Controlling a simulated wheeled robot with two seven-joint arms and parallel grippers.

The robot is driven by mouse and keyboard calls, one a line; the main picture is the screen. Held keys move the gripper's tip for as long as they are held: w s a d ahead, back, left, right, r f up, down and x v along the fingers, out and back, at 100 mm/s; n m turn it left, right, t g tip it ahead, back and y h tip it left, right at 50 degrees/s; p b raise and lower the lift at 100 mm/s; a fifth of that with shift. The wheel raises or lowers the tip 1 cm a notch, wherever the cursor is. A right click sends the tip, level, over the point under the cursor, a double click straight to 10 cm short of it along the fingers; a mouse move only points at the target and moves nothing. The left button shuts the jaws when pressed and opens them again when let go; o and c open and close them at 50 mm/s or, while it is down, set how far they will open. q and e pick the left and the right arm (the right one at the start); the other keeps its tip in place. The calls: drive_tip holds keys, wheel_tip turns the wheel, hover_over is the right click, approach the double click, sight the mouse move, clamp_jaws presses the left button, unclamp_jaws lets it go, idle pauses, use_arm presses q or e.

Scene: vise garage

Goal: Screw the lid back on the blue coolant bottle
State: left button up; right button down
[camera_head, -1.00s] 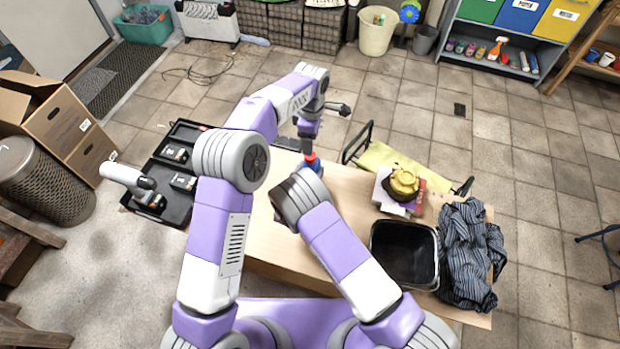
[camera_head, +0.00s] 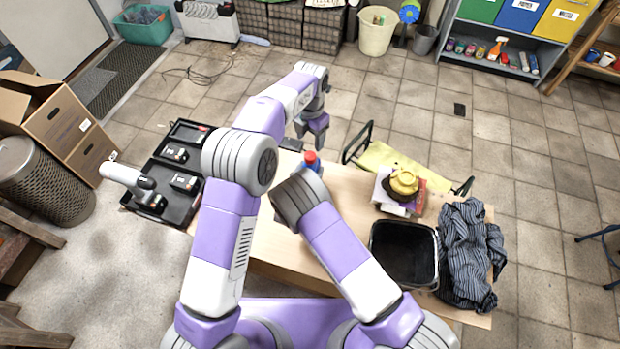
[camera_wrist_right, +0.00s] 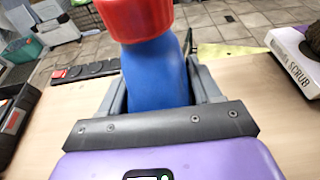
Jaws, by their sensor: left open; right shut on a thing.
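The blue coolant bottle (camera_head: 316,168) stands on the wooden workbench, mostly hidden behind my right arm in the head view. A red lid (camera_head: 311,156) sits on its top. In the right wrist view the blue bottle (camera_wrist_right: 157,78) is between the fingers of my right gripper (camera_wrist_right: 160,85), which is shut on it, with the red lid (camera_wrist_right: 136,18) on its neck. My left gripper (camera_head: 318,137) is open and empty, above and beyond the lid and apart from it. Whether the lid is tight cannot be seen.
A black tray with power tools (camera_head: 170,205) lies at the bench's left. A black bin (camera_head: 402,238), a striped cloth (camera_head: 465,250) and a yellow object (camera_head: 404,182) on boxes are at the right. The bench middle (camera_head: 262,225) is clear.

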sight(310, 155)
use_arm(q)
drive_tip(key=shift+f, duration=4)
